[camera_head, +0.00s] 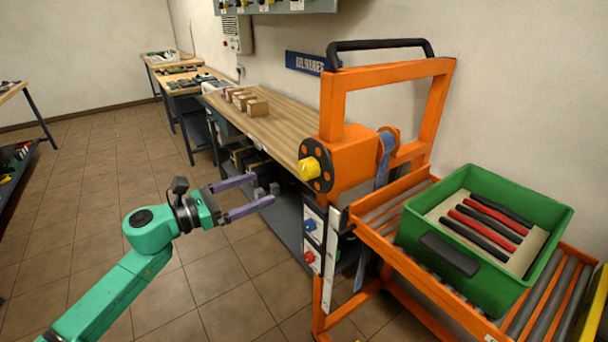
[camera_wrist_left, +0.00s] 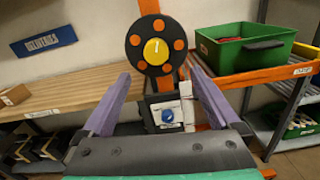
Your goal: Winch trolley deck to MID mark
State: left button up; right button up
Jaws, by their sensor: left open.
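The orange trolley (camera_head: 332,105) stands at right, with a black handle on top. Its winch is a black disc (camera_head: 316,165) with orange spots and a yellow knob (camera_head: 309,169); the wrist view shows the knob (camera_wrist_left: 156,51) face-on, beyond my fingers. The roller deck (camera_head: 408,263) carries a green bin (camera_head: 480,279) holding red and black bars. A white vertical strip (camera_head: 328,262) runs down the post; I cannot read any MID mark. My left gripper (camera_head: 262,189) is open and empty, left of the winch and apart from it. My right gripper is out of view.
Below the winch are a blue knob (camera_head: 309,225) and a red knob (camera_head: 308,257) on white panels. A wooden bench (camera_head: 275,126) with small boxes stands behind along the wall. The tiled floor (camera_head: 90,205) at left is clear.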

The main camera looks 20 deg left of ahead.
pick_arm(q)
jog(key=p, duration=0.2)
send_near(303, 171)
jog(key=w, duration=0.1)
jog(key=p+x, duration=0.2)
jog(key=x, duration=0.7)
jog(key=shift+d+r+p, duration=0.1)
jog(key=shift+d+p, duration=0.25)
jog(key=shift+p, duration=0.05)
jog(key=shift+w+d, duration=0.1)
jog(key=shift+w, duration=0.1)
jog(key=shift+s, duration=0.1)
jog(key=c, duration=1.4)
